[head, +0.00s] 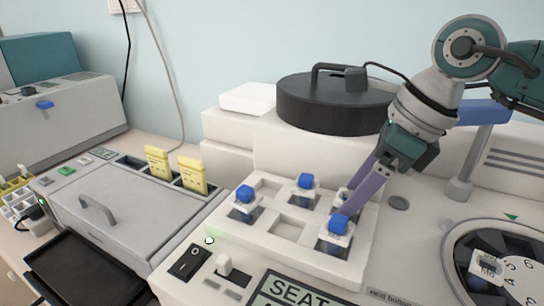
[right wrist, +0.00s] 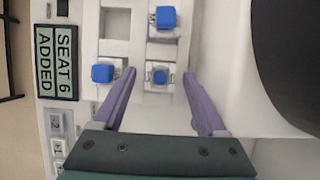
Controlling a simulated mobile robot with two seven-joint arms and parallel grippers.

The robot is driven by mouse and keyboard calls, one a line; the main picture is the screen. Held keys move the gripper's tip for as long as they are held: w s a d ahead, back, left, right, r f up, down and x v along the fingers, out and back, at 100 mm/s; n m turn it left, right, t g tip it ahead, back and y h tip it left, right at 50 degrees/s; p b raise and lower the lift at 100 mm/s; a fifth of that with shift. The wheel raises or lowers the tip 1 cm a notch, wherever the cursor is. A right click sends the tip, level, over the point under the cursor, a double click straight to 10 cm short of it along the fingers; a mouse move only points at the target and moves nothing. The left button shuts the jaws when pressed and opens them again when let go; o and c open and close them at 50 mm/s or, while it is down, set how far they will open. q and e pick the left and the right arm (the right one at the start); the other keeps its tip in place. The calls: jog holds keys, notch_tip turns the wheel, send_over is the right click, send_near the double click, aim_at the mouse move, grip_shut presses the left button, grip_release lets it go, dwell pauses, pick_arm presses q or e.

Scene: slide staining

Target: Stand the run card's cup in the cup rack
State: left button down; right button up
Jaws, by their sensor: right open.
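The white cup rack (head: 264,240) holds several clear cups with blue caps. One stands at the left (head: 245,195), one at the back (head: 305,183) and one at the front right (head: 338,228). A further cup at the back right is mostly hidden by my fingers in the head view, but it shows in the right wrist view (right wrist: 160,77). My right gripper (right wrist: 160,75) is open, its purple fingertips on either side of this cup; I cannot tell whether they touch it. The front middle compartment (head: 290,224) is empty. My left gripper is not in view.
A display (right wrist: 58,62) reads "SEAT 6 ADDED". A black lidded drum (head: 335,103) stands behind the rack. A grey box with a handle (head: 125,215) and yellow-topped pieces (head: 193,175) is at the left.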

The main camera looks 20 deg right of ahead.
jog(key=shift+r, duration=0.3)
jog(key=shift+r+p, duration=0.5)
jog(key=shift+p, duration=0.25)
jog(key=b+v, duration=0.2)
jog(key=v, duration=0.9)
jog(key=shift+s+r+b, duration=0.15)
jog(key=shift+b, duration=0.15)
